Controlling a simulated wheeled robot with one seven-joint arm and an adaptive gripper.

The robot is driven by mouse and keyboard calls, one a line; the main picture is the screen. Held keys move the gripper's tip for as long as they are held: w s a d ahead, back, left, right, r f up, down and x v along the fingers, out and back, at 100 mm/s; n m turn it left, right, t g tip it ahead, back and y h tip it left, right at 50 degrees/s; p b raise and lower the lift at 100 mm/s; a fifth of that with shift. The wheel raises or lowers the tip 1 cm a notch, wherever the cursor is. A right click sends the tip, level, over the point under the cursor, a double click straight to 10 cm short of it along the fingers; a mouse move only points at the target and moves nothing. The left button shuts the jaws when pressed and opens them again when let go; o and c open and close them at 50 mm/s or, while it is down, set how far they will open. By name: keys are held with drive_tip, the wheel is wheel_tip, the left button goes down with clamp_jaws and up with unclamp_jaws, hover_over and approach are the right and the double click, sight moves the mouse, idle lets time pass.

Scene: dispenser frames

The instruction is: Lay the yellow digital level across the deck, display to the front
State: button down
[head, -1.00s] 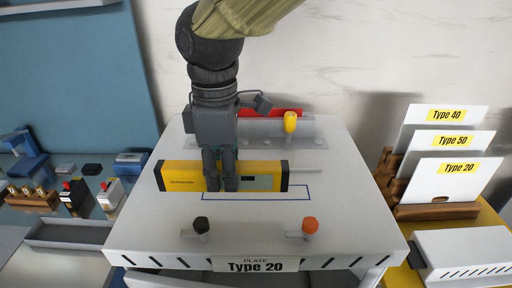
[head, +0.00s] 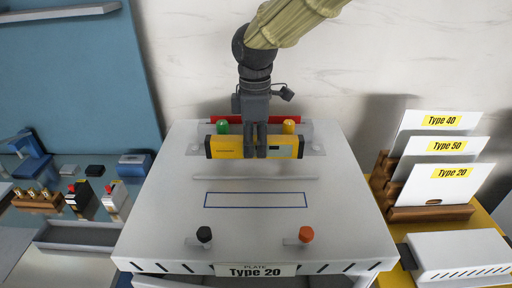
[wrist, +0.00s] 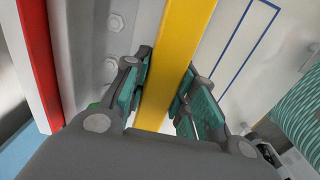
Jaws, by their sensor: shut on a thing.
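The yellow digital level (head: 225,148) is upright on its long edge, lying left to right over the back part of the white deck (head: 150,215). Its display (head: 285,151) is near the right end and faces the front. My gripper (head: 255,153) is shut on the level's middle from above. The wrist view shows the yellow top of the level (wrist: 175,60) between the teal finger pads. A blue outlined rectangle (head: 255,200) is marked on the deck in front of the level, with nothing in it. I cannot tell whether the level touches the deck.
A green knob (head: 222,127) and a yellow knob (head: 289,126) stand just behind the level, with a red bar (head: 240,119) behind. A thin ridge (head: 255,178) runs in front. Black (head: 204,234) and orange (head: 306,233) knobs stand near the front edge. Type cards (head: 435,185) are at right.

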sight(256, 154)
drive_tip(key=shift+w+d, duration=0.1)
drive_tip(key=shift+w, duration=0.2)
drive_tip(key=shift+s+f+p, duration=0.15)
drive_tip(key=shift+f+p, duration=0.2)
drive_tip(key=shift+f, duration=0.05)
drive_tip(key=shift+f+p, duration=0.5)
drive_tip(key=shift+f, duration=0.85)
drive_tip(key=c, duration=1.2)
unclamp_jaws()
drive_tip(key=shift+f, duration=0.15)
drive_tip(key=shift+o, duration=0.2)
wheel_tip(256, 154, up, 12)
drive_tip(key=b, duration=0.3)
drive_tip(key=shift+r, duration=0.2)
